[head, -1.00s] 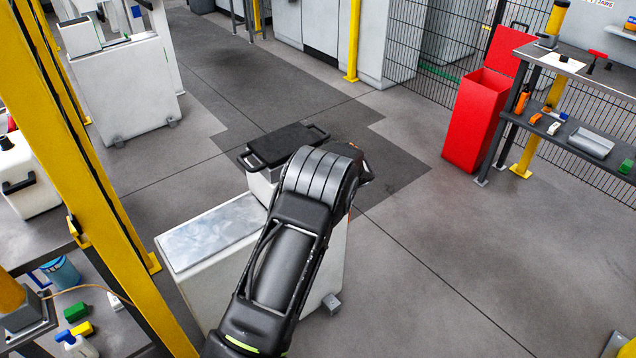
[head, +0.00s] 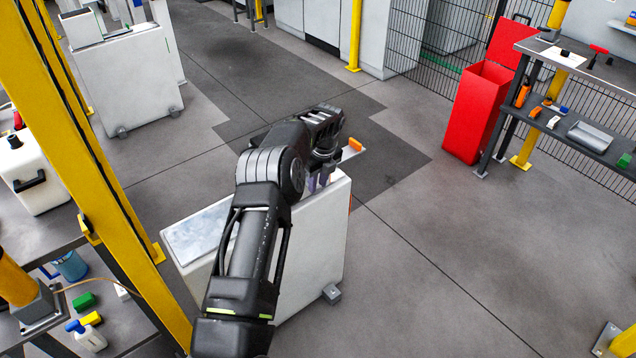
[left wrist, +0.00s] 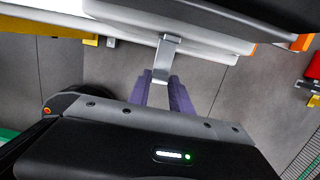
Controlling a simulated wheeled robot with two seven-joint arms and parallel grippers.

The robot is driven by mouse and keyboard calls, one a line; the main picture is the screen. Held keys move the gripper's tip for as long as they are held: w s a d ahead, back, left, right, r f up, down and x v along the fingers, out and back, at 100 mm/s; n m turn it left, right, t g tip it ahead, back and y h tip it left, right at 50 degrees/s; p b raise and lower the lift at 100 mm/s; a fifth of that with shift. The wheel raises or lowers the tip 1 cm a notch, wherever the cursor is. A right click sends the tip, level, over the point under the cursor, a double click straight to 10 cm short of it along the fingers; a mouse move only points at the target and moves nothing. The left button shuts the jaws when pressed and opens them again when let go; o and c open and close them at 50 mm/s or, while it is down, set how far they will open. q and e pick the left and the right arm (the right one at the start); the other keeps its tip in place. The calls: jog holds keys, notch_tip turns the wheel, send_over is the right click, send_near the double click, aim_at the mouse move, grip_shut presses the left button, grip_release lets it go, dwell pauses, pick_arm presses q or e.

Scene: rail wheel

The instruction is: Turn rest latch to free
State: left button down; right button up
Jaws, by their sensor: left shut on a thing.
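My left gripper (head: 322,182) reaches down at the far end of the white cabinet (head: 310,230), mostly hidden behind my arm in the head view. In the left wrist view its purple fingers (left wrist: 167,95) are closed around the lower end of a grey metal lever (left wrist: 166,60). The lever hangs from the edge of a white panel (left wrist: 200,35). It looks like the rest latch, but its pivot is hidden. An orange piece (head: 355,145) on a pale strip shows just right of my gripper in the head view. My right gripper is not in view.
A yellow post (head: 85,150) stands close to the left of my arm. A red bin (head: 478,110) and a grey shelf (head: 575,125) stand at the right. The floor (head: 450,250) right of the cabinet is clear.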

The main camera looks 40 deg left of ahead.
pick_arm(q)
jog(key=c, duration=1.2)
grip_release()
jog(key=shift+o, duration=0.2)
jog(key=shift+r, duration=0.1)
notch_tip(320, 180, up, 8)
jog(key=d+b, duration=0.1)
jog(key=shift+s+d+f+b, duration=0.15)
jog(key=shift+f+b, duration=0.1)
jog(key=shift+b, duration=0.15)
